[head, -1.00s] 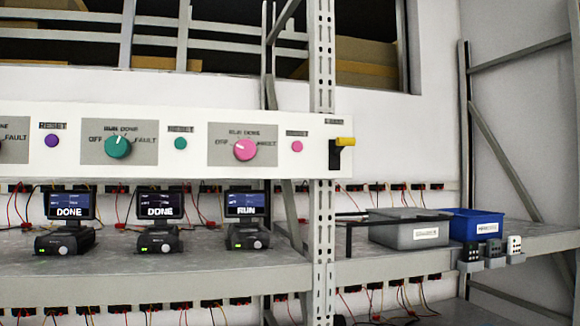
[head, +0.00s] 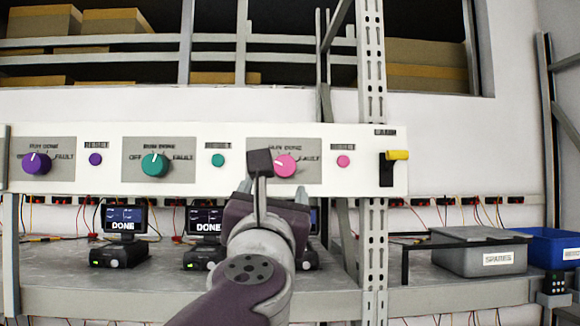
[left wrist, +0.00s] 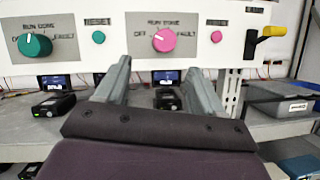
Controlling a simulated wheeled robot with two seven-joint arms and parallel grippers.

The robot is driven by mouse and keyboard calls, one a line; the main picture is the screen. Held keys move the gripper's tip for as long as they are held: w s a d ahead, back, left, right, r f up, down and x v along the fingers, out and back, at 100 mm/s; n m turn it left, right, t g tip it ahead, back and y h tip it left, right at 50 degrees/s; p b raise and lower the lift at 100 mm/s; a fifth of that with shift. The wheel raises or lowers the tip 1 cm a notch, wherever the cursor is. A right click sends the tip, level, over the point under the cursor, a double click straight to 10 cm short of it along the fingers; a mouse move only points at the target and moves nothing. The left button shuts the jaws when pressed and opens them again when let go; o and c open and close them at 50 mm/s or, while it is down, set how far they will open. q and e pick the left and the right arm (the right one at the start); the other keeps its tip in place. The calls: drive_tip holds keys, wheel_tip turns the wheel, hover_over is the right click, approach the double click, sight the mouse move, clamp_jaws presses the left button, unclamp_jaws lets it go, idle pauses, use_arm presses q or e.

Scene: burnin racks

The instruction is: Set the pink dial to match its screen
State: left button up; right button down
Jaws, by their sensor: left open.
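The pink dial (head: 286,165) is on the white panel (head: 368,143), under OFF, RUN, DONE and FAULT labels; its white mark points left, towards the OFF side. It also shows in the left wrist view (left wrist: 163,40), ahead of and between my fingers. My left gripper (head: 282,190) is open and empty, below and in front of the dial, apart from it. In the left wrist view the gripper (left wrist: 158,65) has a finger on each side. The dial's screen (left wrist: 166,77) is below it; its text is too small to read now, and my arm hides it in the head view.
A small pink reset button (head: 343,161) and a yellow-handled lever (head: 396,156) are right of the dial. A teal dial (head: 155,164) and a purple dial (head: 37,163) are left. A rack post (head: 372,260) stands before the shelf, with a grey bin (head: 478,257) to its right.

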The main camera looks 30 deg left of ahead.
sight(284, 169)
use_arm(q)
drive_tip(key=p+x, duration=0.1)
drive_tip(key=x, duration=0.2)
drive_tip(key=p+x, duration=0.1)
drive_tip(key=x, duration=0.2)
drive_tip(key=d+x, duration=0.1)
drive_tip(key=x, duration=0.3)
drive_tip(key=shift+w+f+p, duration=0.15)
drive_tip(key=shift+w+p, duration=0.1)
drive_tip(key=shift+p, duration=0.15)
drive_tip(key=shift+w+a, duration=0.1)
drive_tip(key=shift+a, duration=0.25)
drive_tip(key=shift+d, duration=0.1)
drive_tip(key=shift+d, duration=0.1)
drive_tip(key=shift+c, duration=0.7)
drive_tip(key=shift+w, duration=0.1)
drive_tip(key=c, duration=0.9)
